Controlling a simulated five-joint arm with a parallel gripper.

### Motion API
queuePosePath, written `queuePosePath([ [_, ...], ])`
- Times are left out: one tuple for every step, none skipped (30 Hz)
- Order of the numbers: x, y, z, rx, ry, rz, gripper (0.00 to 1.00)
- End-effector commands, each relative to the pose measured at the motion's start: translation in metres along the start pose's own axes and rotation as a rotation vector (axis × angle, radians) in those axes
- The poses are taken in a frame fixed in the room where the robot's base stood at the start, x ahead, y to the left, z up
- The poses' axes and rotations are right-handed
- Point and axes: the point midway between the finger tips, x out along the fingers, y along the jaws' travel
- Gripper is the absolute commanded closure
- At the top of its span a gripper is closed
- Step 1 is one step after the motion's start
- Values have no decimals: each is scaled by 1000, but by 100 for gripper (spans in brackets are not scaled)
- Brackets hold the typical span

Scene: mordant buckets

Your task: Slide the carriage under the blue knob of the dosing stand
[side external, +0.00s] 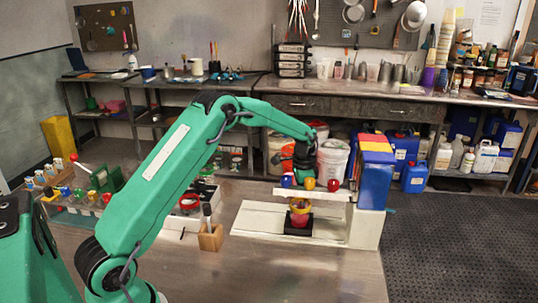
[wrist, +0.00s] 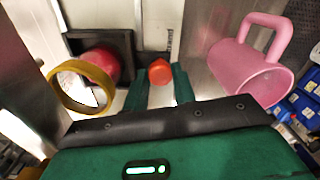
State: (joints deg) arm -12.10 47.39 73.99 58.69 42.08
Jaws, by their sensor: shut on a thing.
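The dosing stand has a white beam (side external: 312,195) with a blue knob (side external: 286,180), an orange-yellow knob (side external: 310,183) and a red knob (side external: 333,185). The black carriage (side external: 299,229) bears a red bucket (side external: 300,217) with a yellow rim. In the side view it appears below the stretch between the blue and orange-yellow knobs. My gripper (wrist: 160,76) is shut on an orange-red knob (wrist: 160,70) in the wrist view. Its fingertips are hidden in the side view. The carriage (wrist: 125,42) and yellow-rimmed bucket (wrist: 98,68) are left of the fingers there.
A pink mug-shaped thing (wrist: 240,70) is close to the right of my gripper in the wrist view. The stand's blue end block (side external: 370,190) rises at the right. A wooden block (side external: 210,237) stands left of the base.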

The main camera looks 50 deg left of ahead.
Motion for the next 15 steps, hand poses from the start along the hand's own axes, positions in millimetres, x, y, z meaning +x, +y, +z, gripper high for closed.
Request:
queuePosePath([
  [-2, -1, -1, -1, 5, -4, 100],
  [-2, -1, -1, -1, 5, -4, 100],
  [-2, -1, -1, -1, 5, -5, 100],
  [-2, -1, -2, -1, 5, -5, 100],
  [-2, -1, -2, 0, 5, -5, 68],
  [-2, -1, -2, 0, 5, -4, 60],
  [-2, -1, -1, 0, 4, -4, 54],
  [-2, -1, -1, 0, 4, -4, 52],
  [-1, 0, -1, 0, 3, -3, 52],
  [-1, 0, -1, 0, 3, -3, 52],
  [-1, 0, -1, 0, 3, -3, 52],
  [-1, 0, -1, 0, 3, -2, 52],
  [-1, 0, -1, 0, 2, -2, 52],
  [-1, 0, -1, 0, 2, -2, 52],
  [-1, 0, -1, 0, 2, -2, 52],
])
